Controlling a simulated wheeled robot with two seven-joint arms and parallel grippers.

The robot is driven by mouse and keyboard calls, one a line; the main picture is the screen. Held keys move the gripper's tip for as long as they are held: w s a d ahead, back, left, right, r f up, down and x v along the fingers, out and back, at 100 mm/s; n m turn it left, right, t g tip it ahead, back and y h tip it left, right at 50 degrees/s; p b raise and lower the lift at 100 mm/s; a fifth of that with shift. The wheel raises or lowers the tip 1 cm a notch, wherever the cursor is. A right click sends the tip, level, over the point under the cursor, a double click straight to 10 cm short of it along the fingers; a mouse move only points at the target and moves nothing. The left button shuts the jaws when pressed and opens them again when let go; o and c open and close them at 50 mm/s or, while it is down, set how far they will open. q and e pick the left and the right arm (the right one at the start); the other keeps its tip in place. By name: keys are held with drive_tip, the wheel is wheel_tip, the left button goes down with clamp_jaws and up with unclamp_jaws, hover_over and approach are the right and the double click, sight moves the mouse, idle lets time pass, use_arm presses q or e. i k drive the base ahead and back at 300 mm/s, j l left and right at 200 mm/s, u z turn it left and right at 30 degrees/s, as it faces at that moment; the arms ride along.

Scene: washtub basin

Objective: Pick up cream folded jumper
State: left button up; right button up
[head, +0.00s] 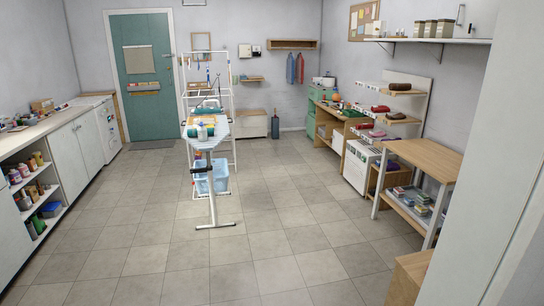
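I cannot make out a cream folded jumper for certain; at this distance the folded items are too small to tell. Folded-looking items lie on the small wooden shelves at the right: a brown one (399,86), a red one (381,108) and a dark one (396,116). A light blue washtub basin (211,178) sits low in the white rack in the middle of the room. Neither of my grippers is in view.
An ironing board (207,131) with bottles on it stands mid-room, its foot on the tiles. A long counter (58,122) lines the left wall. A wooden table (426,159) stands at the right. The tiled floor (270,235) in front is clear. A teal door (144,75) is at the back.

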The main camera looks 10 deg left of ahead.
sight(206, 121)
drive_tip(key=i+j+u, duration=0.15)
drive_tip(key=i+u, duration=0.15)
drive_tip(key=i, duration=0.5)
drive_tip(key=i+u, duration=0.25)
drive_tip(key=i, duration=0.6)
drive_tip(key=i+z, duration=0.15)
drive_tip(key=i, duration=0.4)
drive_tip(key=i+z, duration=0.15)
drive_tip(key=i, duration=0.4)
drive_tip(key=i+j+z, duration=0.2)
drive_tip(key=i, duration=0.35)
drive_tip(key=i+l+z, duration=0.1)
drive_tip(key=i+z, duration=0.15)
drive_tip(key=i, duration=0.7)
drive_tip(key=i+j+z, duration=0.1)
drive_tip(key=i+z, duration=0.2)
drive_tip(key=i, duration=0.65)
